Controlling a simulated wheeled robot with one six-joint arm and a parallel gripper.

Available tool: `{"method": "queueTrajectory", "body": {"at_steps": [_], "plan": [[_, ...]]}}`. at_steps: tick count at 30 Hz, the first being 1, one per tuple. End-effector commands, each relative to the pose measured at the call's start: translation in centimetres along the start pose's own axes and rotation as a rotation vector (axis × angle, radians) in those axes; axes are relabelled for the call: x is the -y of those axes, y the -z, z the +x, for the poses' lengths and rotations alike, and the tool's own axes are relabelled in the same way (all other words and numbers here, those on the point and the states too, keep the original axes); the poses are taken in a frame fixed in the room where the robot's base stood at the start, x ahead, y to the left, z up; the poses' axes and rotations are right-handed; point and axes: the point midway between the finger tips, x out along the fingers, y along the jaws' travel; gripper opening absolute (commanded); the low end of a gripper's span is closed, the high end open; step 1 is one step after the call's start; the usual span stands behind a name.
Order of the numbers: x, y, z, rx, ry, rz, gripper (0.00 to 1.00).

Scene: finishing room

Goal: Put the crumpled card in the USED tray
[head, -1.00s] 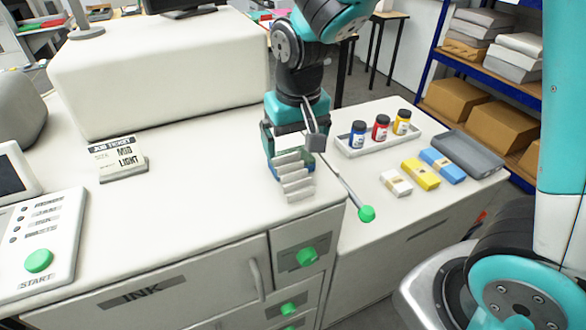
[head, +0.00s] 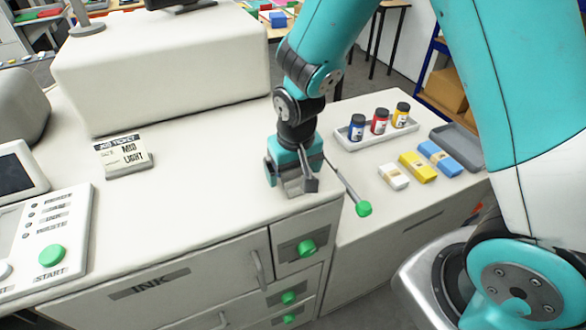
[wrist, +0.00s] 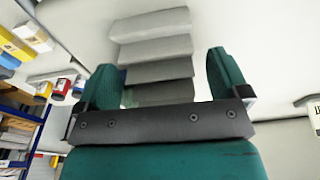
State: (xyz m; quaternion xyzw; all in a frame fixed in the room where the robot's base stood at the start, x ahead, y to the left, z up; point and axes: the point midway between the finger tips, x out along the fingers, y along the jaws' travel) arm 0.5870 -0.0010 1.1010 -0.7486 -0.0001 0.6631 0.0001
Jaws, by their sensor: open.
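The crumpled card (head: 294,187) is a pale, zigzag-folded piece on the white counter near its front edge, above the drawers. In the head view my gripper hides most of it. My gripper (head: 290,175) points down over the card, its jaws open. In the wrist view the card's grey folds (wrist: 153,48) run up between and beyond the two green fingers (wrist: 166,75); I cannot tell whether they touch it. A shallow grey tray (head: 457,143) lies at the right end of the lower counter and looks empty; I can read no USED label on it.
A white tray (head: 350,144) holds blue, red and yellow ink bottles. White, yellow and blue packs (head: 417,167) lie in front of it. A lever with a green knob (head: 363,209) sticks out right of my gripper. A job ticket (head: 122,155) stands left; the counter between is clear.

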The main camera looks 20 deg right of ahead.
Motion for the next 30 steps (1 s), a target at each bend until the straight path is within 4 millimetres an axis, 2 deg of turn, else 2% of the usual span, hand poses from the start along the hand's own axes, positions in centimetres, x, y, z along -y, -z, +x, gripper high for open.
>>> {"method": "queueTrajectory", "body": {"at_steps": [1,7,9,20,26,30], "plan": [[0.0,0.0,0.0,0.0,0.0,0.0,0.89],[0.0,0.0,0.0,0.0,0.0,0.0,0.43],[0.0,0.0,0.0,0.0,0.0,0.0,0.37],[0.0,0.1,-0.8,0.0,0.0,0.0,0.37],[0.0,0.4,-3.4,-0.001,0.0,0.0,0.37],[-0.1,0.9,-6.7,-0.002,0.0,0.001,0.37]]}}
